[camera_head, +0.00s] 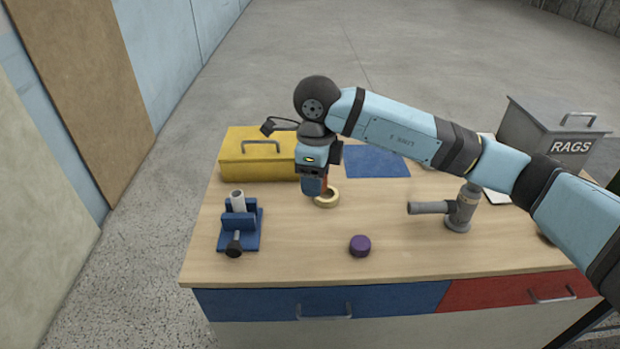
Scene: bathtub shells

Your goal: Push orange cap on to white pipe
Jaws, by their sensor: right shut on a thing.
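My right gripper (313,186) hangs down from my right arm over the back middle of the workbench. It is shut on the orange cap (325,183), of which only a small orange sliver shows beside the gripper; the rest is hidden. The white pipe (238,200) stands upright in a blue vise (241,226) on the left part of the bench. The gripper is to the right of the pipe and apart from it. My left gripper is not in view.
A beige tape roll (326,198) lies just by the gripper. A yellow toolbox (250,160) stands behind the vise. A purple cap (360,246) sits near the front; a grey pipe fitting (457,209) and a RAGS bin (550,135) are at right. Bare tabletop separates vise and purple cap.

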